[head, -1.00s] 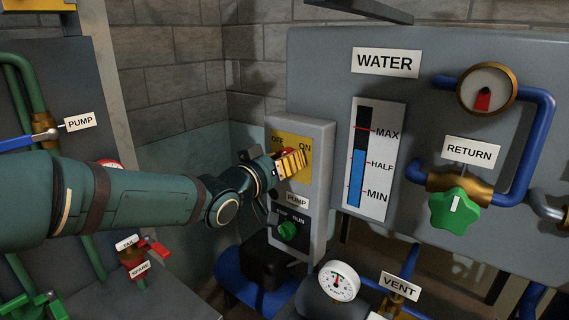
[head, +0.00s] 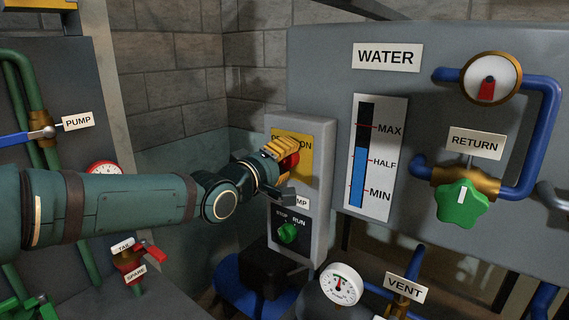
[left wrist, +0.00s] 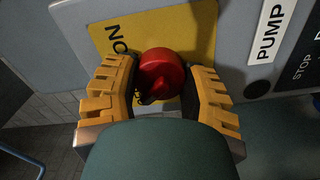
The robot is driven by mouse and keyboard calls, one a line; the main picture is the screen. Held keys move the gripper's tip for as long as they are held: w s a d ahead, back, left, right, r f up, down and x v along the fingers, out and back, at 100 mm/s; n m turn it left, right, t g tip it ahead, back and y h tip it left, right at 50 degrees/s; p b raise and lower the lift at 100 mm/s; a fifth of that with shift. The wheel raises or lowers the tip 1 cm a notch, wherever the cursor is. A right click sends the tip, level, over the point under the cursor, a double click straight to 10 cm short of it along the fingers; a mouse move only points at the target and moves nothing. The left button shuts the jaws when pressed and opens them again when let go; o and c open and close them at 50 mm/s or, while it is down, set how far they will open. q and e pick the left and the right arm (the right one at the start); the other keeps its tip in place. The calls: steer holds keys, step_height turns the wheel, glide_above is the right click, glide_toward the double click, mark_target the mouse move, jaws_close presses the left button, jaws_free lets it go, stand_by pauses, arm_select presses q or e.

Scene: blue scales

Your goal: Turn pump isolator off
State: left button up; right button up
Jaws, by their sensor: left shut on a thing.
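The pump isolator is a red rotary knob (head: 291,160) on a yellow plate (head: 305,151) with OFF and ON marks, on a grey box. My left gripper (head: 279,161) is shut on this knob, and its yellow fingers and wrist hide much of it and the OFF mark in the head view. In the left wrist view the red knob (left wrist: 161,76) sits between the two ribbed yellow fingers (left wrist: 160,95), with the plate behind it appearing rotated. I cannot tell which mark the knob points at. My right gripper is out of view.
A PUMP label is partly covered by my gripper. Below it is a green STOP/RUN switch (head: 288,233). To the right are the water level gauge (head: 374,156) and green RETURN valve (head: 461,203). A blue-handled PUMP valve (head: 25,137) is at left.

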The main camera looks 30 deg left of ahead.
arm_select(q)
steer(key=shift+n, duration=0.8)
steer(key=o, duration=1.2)
steer(key=s, duration=0.8)
steer(key=s+a, duration=0.1)
steer(key=s, duration=0.3)
